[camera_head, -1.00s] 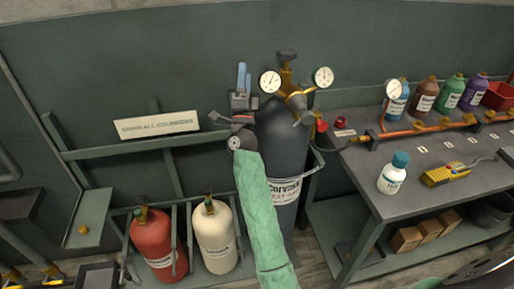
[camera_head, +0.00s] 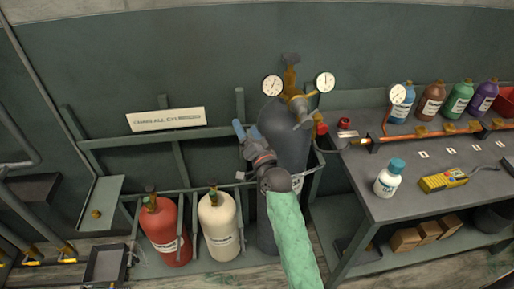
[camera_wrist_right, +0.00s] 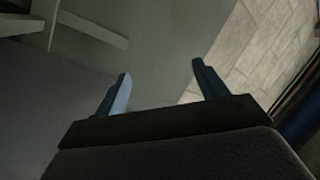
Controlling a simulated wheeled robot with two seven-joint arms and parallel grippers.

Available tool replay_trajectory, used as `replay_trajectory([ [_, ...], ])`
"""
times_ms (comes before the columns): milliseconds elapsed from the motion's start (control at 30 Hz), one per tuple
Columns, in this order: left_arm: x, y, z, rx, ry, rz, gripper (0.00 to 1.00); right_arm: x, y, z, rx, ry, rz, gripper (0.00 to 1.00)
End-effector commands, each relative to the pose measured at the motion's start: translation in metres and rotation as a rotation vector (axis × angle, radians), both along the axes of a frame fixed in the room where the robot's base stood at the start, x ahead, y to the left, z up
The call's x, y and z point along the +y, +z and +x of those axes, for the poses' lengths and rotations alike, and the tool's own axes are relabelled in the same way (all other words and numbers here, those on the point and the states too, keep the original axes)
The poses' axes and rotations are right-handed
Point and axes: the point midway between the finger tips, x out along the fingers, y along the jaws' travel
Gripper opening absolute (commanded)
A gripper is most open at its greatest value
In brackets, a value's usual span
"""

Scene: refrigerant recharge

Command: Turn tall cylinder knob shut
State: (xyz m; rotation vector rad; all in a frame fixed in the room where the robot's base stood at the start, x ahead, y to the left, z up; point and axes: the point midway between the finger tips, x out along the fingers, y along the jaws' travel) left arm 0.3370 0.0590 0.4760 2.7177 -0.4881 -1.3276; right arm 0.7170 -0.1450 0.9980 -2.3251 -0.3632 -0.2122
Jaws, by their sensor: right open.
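The tall dark grey cylinder (camera_head: 292,125) stands upright in a rack at the middle of the head view. Its dark knob (camera_head: 291,58) sits on top of a brass valve (camera_head: 290,78), between two round white gauges. My right gripper (camera_head: 246,130) is open and empty, in front of the cylinder's left side and well below the knob. In the right wrist view the two fingers of my right gripper (camera_wrist_right: 158,85) are spread apart with nothing between them. My right arm and gripper hide part of the cylinder's body. My left gripper is not in view.
A red cylinder (camera_head: 165,232) and a cream cylinder (camera_head: 218,230) stand in the rack at lower left. A workbench (camera_head: 410,175) at right holds a white bottle (camera_head: 388,178), a yellow meter (camera_head: 443,180) and several coloured bottles.

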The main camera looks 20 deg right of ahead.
Motion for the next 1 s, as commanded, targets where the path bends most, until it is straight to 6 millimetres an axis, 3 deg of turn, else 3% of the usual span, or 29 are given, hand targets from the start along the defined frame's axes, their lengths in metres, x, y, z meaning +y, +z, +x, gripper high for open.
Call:
replay_trajectory([
  [400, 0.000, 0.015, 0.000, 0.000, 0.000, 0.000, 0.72, 0.019, -0.038, -0.032, 0.162, 0.061, -0.139, 0.72],
  [1000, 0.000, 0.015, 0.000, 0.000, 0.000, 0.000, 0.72, 0.021, -0.044, -0.036, 0.183, 0.071, -0.158, 0.72],
])
